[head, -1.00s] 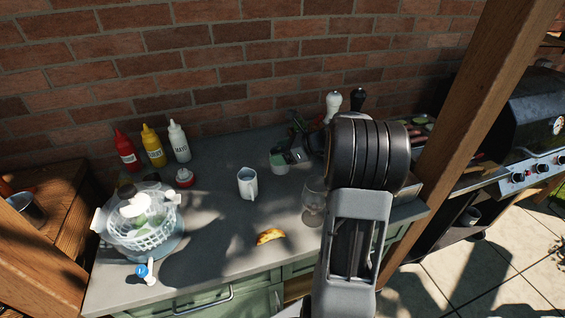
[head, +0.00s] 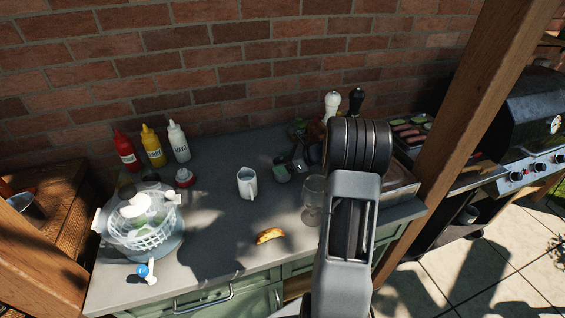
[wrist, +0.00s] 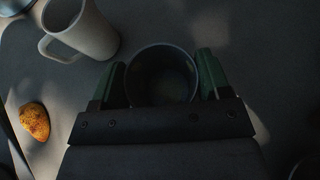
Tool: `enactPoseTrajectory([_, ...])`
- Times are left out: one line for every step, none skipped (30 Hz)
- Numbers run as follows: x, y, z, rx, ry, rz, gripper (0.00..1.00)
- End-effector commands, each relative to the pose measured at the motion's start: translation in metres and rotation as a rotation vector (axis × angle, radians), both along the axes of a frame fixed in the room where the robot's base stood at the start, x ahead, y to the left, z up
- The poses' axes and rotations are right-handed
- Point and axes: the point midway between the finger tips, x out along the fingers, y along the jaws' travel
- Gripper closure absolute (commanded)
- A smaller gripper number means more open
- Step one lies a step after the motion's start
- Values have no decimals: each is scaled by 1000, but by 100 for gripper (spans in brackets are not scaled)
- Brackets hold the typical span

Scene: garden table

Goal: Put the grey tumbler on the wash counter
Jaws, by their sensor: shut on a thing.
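The grey tumbler (wrist: 162,75) is between the green fingers of my gripper (wrist: 160,82) in the wrist view, with its round open mouth facing the camera. The fingers are shut on its sides. In the head view my gripper (head: 286,166) is over the back right part of the grey counter (head: 215,215), partly hidden by my own arm. The tumbler is hard to make out there. I cannot tell whether its base touches the counter.
A white jug (head: 247,184) stands left of my gripper. A pastry (head: 269,236) lies in front, and a clear glass (head: 313,200) stands beside my arm. A salad spinner (head: 145,220), a blue-topped bottle (head: 146,273) and sauce bottles (head: 153,147) are at left. Pepper mills (head: 332,103) stand behind.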

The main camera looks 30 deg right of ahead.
Motion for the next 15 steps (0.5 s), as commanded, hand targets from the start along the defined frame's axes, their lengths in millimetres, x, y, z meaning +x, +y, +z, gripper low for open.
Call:
enactPoseTrajectory([0,0,-1,0,0,0,53])
enactPoseTrajectory([0,0,-1,0,0,0,53])
enactPoseTrajectory([0,0,-3,0,0,0,53])
enactPoseTrajectory([0,0,-4,0,0,0,53])
enactPoseTrajectory([0,0,-5,0,0,0,53])
enactPoseTrajectory([0,0,-3,0,0,0,26])
enactPoseTrajectory([0,0,-3,0,0,0,23])
enactPoseTrajectory([0,0,-3,0,0,0,20])
enactPoseTrajectory([0,0,-3,0,0,0,16])
enactPoseTrajectory([0,0,-3,0,0,0,14])
enactPoseTrajectory([0,0,-3,0,0,0,11])
enactPoseTrajectory([0,0,-3,0,0,0,7])
enactPoseTrajectory([0,0,-3,0,0,0,4])
enactPoseTrajectory([0,0,-3,0,0,0,4])
enactPoseTrajectory([0,0,-3,0,0,0,4])
